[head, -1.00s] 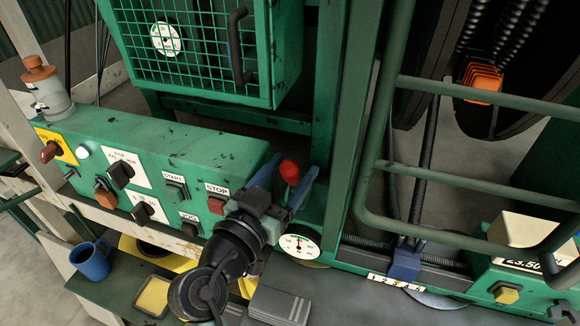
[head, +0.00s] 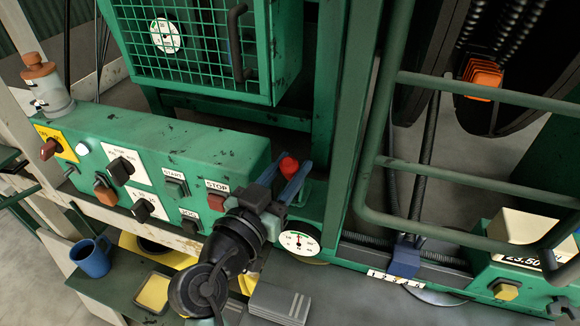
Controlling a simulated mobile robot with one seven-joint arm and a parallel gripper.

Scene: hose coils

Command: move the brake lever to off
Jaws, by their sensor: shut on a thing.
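The brake lever shows as a red knob (head: 289,166) at the right end of the green control panel (head: 180,150), above a white dial. My gripper (head: 284,172) reaches up to it from below. Its two blue fingers stand on either side of the knob and are shut on it. The lever's shaft and any on or off marking are hidden behind my fingers, so I cannot tell the lever's position from a label.
A white dial (head: 299,243) sits just below my gripper. STOP (head: 217,201) and START (head: 175,187) buttons are close on the left. A green tubular guard rail (head: 372,170) stands to the right. A blue mug (head: 91,257) and yellow tray (head: 153,292) are lower left.

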